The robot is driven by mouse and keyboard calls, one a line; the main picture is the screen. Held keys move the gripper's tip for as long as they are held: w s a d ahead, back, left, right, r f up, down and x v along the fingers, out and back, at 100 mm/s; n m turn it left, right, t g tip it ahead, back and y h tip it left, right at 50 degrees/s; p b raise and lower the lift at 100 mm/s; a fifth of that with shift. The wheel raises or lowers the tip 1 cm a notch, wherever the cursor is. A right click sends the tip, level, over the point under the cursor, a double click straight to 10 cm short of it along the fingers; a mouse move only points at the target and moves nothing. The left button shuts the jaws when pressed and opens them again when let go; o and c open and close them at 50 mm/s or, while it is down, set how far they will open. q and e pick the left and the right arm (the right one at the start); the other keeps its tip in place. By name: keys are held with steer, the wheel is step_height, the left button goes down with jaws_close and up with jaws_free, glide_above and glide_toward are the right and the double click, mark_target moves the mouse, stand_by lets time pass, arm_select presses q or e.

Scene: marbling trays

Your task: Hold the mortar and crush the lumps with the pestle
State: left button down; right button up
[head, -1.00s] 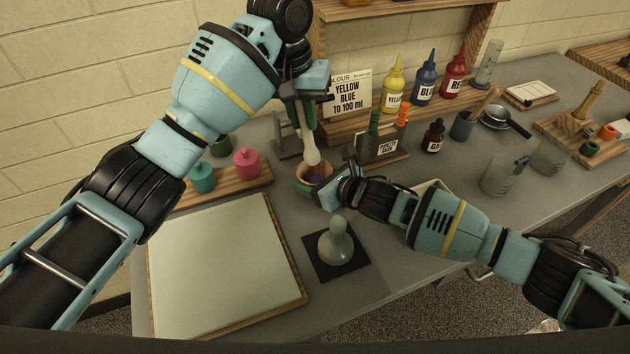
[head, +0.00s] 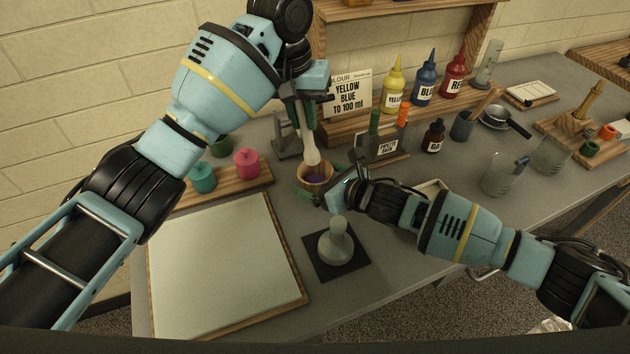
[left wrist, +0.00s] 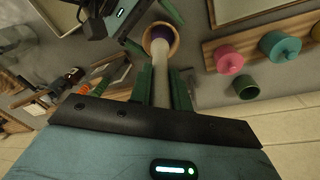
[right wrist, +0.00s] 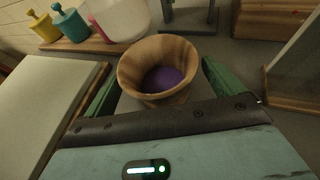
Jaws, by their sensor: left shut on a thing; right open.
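The mortar (head: 314,186) is a small wooden bowl with purple material (right wrist: 162,79) inside, standing upright on the grey table. I cannot make out separate lumps. My right gripper (head: 322,182) is open, with its green fingers on either side of the mortar in the right wrist view (right wrist: 158,90); gaps show beside the bowl. My left gripper (head: 303,112) is shut on the pale pestle (head: 311,150), which points down, thick end lowest. In the left wrist view the pestle (left wrist: 160,75) reaches the mortar's rim (left wrist: 174,48); contact cannot be told.
A glass muller (head: 337,243) stands on a black mat in front of the mortar. A large pale slab (head: 215,265) lies at left, with lidded jars (head: 247,163) behind it. A pipette rack (head: 385,150) is close on the right. Beakers (head: 503,175) stand farther right.

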steer(key=v, duration=1)
steer(key=shift+s, duration=0.1)
